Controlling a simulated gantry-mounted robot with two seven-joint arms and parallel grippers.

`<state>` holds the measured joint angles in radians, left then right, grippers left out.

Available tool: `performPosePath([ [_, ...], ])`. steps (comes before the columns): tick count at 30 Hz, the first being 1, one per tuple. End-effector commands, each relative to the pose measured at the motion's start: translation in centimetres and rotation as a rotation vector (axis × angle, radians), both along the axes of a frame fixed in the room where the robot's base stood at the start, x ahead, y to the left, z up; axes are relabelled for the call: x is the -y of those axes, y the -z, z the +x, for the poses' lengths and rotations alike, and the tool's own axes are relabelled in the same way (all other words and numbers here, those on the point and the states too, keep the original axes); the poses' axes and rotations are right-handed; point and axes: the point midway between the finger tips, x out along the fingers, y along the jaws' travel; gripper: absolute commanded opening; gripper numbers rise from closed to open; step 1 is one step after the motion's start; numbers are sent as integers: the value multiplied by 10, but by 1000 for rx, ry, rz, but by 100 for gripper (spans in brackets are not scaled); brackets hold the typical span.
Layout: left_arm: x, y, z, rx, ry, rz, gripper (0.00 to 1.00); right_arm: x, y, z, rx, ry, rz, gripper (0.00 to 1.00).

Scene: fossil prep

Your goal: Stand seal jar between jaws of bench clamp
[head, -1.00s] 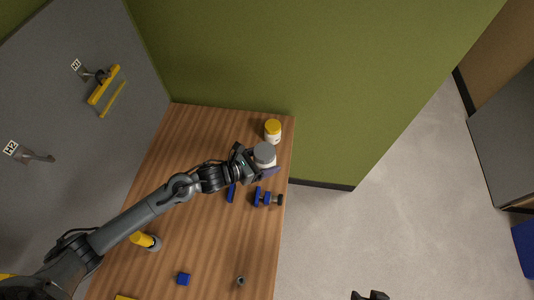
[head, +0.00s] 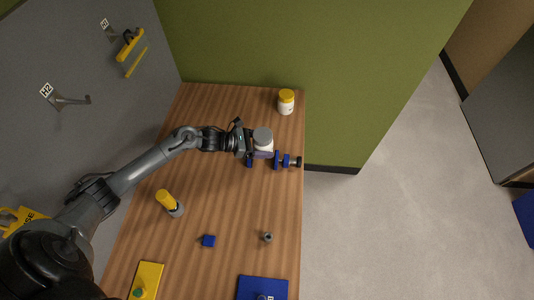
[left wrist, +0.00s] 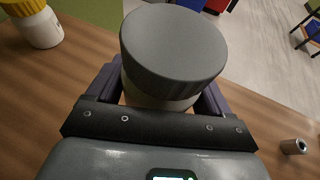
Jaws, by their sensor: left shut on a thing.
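The seal jar (head: 262,136) has a grey lid and a pale body. My left gripper (head: 262,153) is shut around its body, and the jar looks upright. In the left wrist view the grey lid (left wrist: 174,45) fills the middle, with dark purple fingers on both sides. The blue bench clamp (head: 278,160) with a black knob lies by the table's right edge. One blue jaw shows left of the jar and the other right of it. The jar appears above or in the gap; its base is hidden, so I cannot tell whether it touches. My right gripper is out of view.
A white jar with a yellow lid (head: 286,103) stands at the back right.

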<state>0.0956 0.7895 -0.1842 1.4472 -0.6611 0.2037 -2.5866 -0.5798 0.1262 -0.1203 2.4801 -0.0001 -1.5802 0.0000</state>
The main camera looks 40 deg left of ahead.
Motion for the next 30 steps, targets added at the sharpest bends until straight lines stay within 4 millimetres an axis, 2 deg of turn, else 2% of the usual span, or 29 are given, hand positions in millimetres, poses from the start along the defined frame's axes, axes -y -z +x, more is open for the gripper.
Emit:
performPosePath([
  [18,0,52,1,0,-1,-1,27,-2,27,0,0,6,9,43],
  [30,0,66,1,0,-1,0,27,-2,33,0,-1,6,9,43],
])
